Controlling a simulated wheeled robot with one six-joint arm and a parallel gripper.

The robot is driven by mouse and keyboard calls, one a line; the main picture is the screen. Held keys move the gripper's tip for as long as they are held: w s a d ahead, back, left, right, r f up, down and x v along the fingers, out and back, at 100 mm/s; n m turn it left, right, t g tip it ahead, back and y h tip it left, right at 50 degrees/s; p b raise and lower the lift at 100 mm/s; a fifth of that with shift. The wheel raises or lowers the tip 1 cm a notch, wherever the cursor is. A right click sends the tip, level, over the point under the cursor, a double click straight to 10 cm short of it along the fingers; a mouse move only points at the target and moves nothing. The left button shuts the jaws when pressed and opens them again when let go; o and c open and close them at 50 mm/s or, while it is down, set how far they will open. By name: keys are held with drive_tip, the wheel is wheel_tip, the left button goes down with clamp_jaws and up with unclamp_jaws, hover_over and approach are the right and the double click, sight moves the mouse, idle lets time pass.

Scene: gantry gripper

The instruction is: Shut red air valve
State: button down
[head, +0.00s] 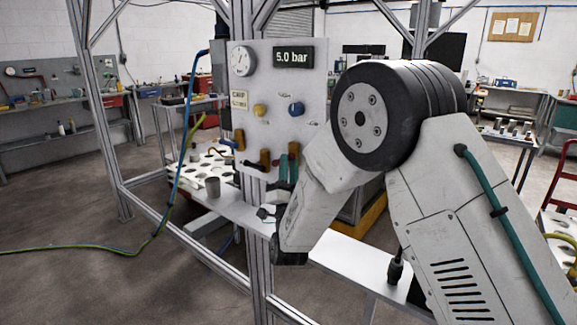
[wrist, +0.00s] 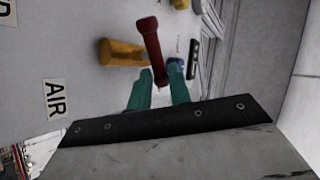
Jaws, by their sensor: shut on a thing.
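The red air valve's lever (wrist: 152,45) stands out in the wrist view, its lower end between the two teal fingers of my gripper (wrist: 158,80). The fingers are closed on that end. A printed AIR label (wrist: 54,99) is on the panel to the left. In the head view my gripper (head: 288,168) is at the lower right of the grey panel (head: 273,80), and my arm hides part of that area. I cannot clearly make out the red lever there.
The panel carries a gauge (head: 243,60), a display (head: 293,57) reading 5.0 bar, a yellow knob (head: 260,110) and a blue knob (head: 296,109).

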drive_tip(key=shift+m+h, duration=0.4)
drive_tip(key=shift+h, duration=0.1)
drive_tip(key=c, duration=1.4)
unclamp_jaws()
drive_tip(key=shift+f+y, duration=0.1)
drive_tip(key=shift+y, duration=0.2)
